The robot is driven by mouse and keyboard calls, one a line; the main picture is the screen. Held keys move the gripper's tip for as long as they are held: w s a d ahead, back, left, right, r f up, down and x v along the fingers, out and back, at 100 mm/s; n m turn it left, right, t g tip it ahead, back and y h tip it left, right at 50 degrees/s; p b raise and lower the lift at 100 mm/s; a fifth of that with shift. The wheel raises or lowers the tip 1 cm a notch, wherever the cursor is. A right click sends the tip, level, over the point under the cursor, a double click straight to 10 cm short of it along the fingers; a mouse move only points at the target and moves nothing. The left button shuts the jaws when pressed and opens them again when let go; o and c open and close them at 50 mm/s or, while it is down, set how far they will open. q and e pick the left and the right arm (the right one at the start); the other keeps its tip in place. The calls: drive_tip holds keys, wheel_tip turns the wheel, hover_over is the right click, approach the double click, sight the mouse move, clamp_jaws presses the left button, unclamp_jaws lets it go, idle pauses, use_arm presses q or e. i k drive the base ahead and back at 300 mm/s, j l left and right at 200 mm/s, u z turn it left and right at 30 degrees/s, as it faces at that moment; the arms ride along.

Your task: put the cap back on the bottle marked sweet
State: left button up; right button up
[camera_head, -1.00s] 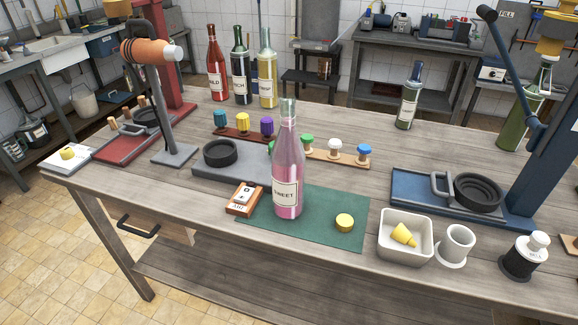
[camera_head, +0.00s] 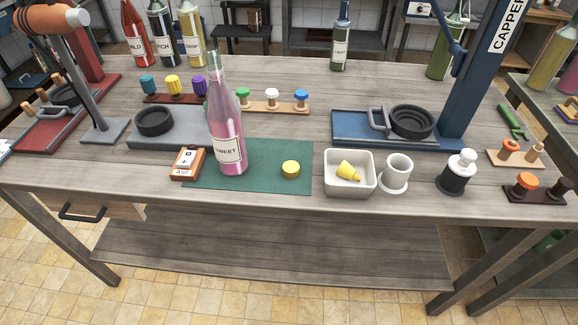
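The bottle marked SWEET (camera_head: 228,128) is pink and stands upright on the green mat (camera_head: 265,165). Its neck is clear, and no cap shows on its top. A round yellow cap (camera_head: 290,169) lies on the same mat, to the right of the bottle and apart from it. A yellow cone-shaped piece (camera_head: 348,172) lies in the white tray (camera_head: 349,187) right of the mat. Neither of my grippers shows in the view.
A small wooden device (camera_head: 187,163) stands left of the bottle. Stoppers on racks (camera_head: 272,107) stand behind it. The blue capper (camera_head: 470,80) stands at the right, a white cup (camera_head: 395,173) and a black-and-white pot (camera_head: 457,172) in front. Other bottles (camera_head: 161,35) stand at the back left.

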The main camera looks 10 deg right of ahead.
sight(223, 111)
drive_tip(key=z, duration=0.35)
drive_tip(key=j+z, duration=0.2)
drive_tip(key=z, duration=0.2)
drive_tip(key=j+z, duration=0.35)
drive_tip(key=k+j+z, duration=0.1)
drive_tip(key=z, duration=0.3)
drive_tip(key=k+j+z, duration=0.1)
drive_tip(key=z, duration=0.3)
drive_tip(key=k+j+z, duration=0.15)
drive_tip(key=k+j, duration=0.2)
drive_tip(key=j, duration=0.15)
drive_tip(key=k+j+z, duration=0.15)
drive_tip(key=k+j, duration=0.25)
drive_tip(key=j, duration=0.1)
